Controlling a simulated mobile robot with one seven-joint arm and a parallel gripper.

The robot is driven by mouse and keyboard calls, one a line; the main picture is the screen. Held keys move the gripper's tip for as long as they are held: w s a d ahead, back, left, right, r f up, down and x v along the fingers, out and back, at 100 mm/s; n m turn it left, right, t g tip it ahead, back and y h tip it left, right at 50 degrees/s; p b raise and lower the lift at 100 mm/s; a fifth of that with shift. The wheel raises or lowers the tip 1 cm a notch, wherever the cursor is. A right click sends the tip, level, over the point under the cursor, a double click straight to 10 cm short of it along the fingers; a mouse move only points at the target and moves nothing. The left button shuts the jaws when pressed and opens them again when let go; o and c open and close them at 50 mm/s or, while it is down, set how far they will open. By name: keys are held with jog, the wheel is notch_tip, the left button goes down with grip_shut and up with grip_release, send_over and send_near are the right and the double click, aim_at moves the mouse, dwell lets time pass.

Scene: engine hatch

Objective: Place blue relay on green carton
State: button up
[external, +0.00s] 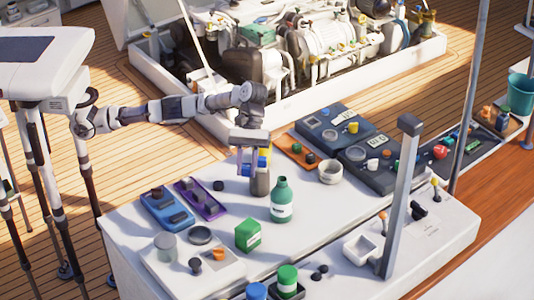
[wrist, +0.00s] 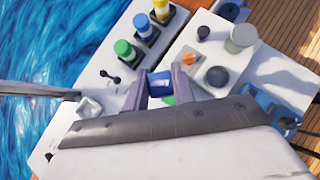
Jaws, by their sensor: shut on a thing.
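My gripper (external: 253,158) hangs above the white worktop, behind the green bottle (external: 281,200). In the wrist view my gripper (wrist: 160,88) is shut on a small blue block, the blue relay (wrist: 159,84), held between its two fingers. The green carton (external: 248,236) stands upright on the worktop, nearer the camera and apart from my gripper. A sliver of green shows just below the relay in the wrist view; I cannot tell whether it is the carton.
A dark bottle (external: 260,182) stands close under my gripper. A blue device (external: 167,210) and a purple tray (external: 200,199) lie left. A white bowl (external: 330,171) and panels lie right. A grey post (external: 402,195) rises at the right. Canisters (external: 287,279) stand at the front.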

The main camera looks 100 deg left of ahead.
notch_tip(320, 180, down, 20)
jog(key=p, duration=0.2)
jog(key=shift+s+d+r+p, duration=0.1)
jog(key=shift+d+p, duration=0.05)
jog(key=shift+p, duration=0.15)
jog(key=shift+f, duration=0.25)
jog(key=o, duration=1)
jog(key=shift+r, duration=0.1)
